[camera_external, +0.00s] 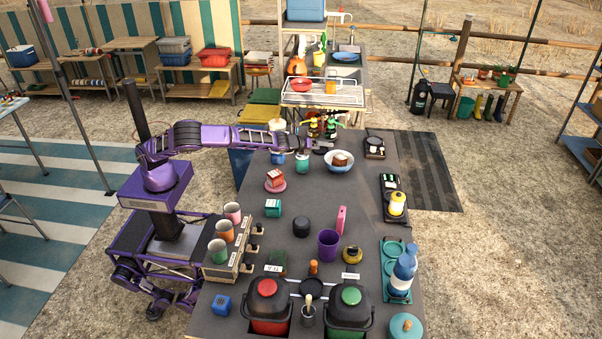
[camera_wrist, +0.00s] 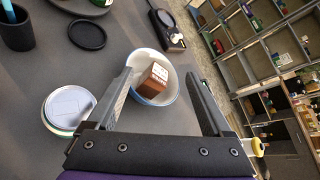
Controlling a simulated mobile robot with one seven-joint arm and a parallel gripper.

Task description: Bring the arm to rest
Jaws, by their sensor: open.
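My arm (camera_external: 220,136) is purple and grey and reaches out to the right over the dark table (camera_external: 330,205). My gripper (camera_external: 322,146) is open and empty, above the table beside the white-and-blue bowl (camera_external: 328,163). In the wrist view my gripper (camera_wrist: 160,76) has its two fingers wide apart. The bowl (camera_wrist: 168,94) shows between and beyond them, with a brown box (camera_wrist: 152,79) in it. The box also shows in the external view (camera_external: 341,158). I cannot tell the exact height of the fingers above the bowl.
A teal jar (camera_external: 302,164) stands close left of the bowl. A round lidded container (camera_wrist: 68,107) lies near the left finger in the wrist view. Cups (camera_external: 233,212), a purple bucket (camera_external: 328,244) and lidded pots (camera_external: 269,298) crowd the nearer table. Bare tabletop lies right of the bowl.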

